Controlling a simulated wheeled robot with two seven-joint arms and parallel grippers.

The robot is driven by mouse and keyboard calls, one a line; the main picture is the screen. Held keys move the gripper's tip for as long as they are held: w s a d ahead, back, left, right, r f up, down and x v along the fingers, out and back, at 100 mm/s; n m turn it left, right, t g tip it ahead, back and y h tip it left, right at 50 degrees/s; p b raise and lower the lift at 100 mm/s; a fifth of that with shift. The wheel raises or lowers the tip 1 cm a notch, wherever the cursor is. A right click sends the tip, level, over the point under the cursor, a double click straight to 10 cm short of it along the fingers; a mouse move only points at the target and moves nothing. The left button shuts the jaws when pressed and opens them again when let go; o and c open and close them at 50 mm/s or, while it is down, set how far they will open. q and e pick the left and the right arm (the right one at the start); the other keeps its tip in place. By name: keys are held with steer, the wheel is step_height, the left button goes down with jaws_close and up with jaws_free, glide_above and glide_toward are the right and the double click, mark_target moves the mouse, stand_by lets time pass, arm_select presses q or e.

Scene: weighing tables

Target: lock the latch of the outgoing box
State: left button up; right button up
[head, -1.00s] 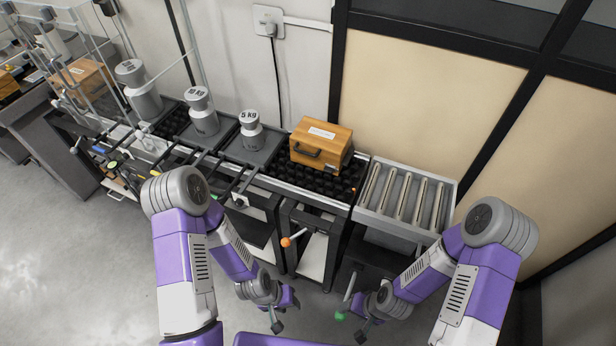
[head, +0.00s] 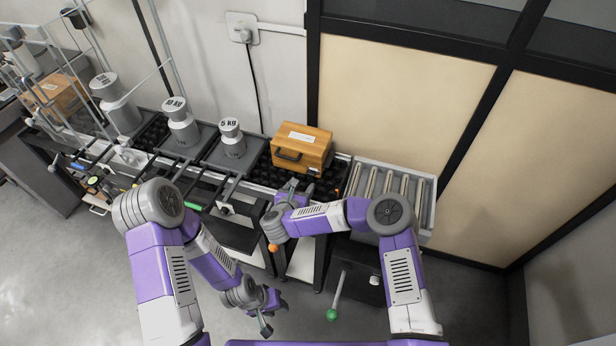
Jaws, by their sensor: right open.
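The wooden box (head: 313,158) stands on the black roller section, with a white label on its lid and a dark handle on its front. I cannot make out its latch at this size. My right gripper (head: 298,186) is open and empty, just in front of and below the box's front face, apart from it as far as I can tell. My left gripper (head: 268,312) hangs low over the floor, away from the box. Whether its fingers are open is unclear.
A grey roller conveyor (head: 428,205) lies right of the box, partly behind my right arm. Several grey weights, including the 5 kg one (head: 232,140), stand to the left. Levers with an orange knob (head: 273,247) and a green knob (head: 331,314) stick out in front.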

mark_target(310, 174)
steer(key=shift+w+d+m+h, duration=0.25)
steer(key=shift+w+m+h, duration=0.15)
steer(key=shift+m, duration=0.2)
steer(key=b+x, duration=0.1)
steer(key=x, duration=0.5)
steer(key=shift+w+d+f+b, duration=0.1)
steer(key=shift+w+f+b, duration=0.05)
steer(key=shift+w+b, duration=0.2)
steer(key=shift+c, duration=0.2)
steer(key=c, duration=1)
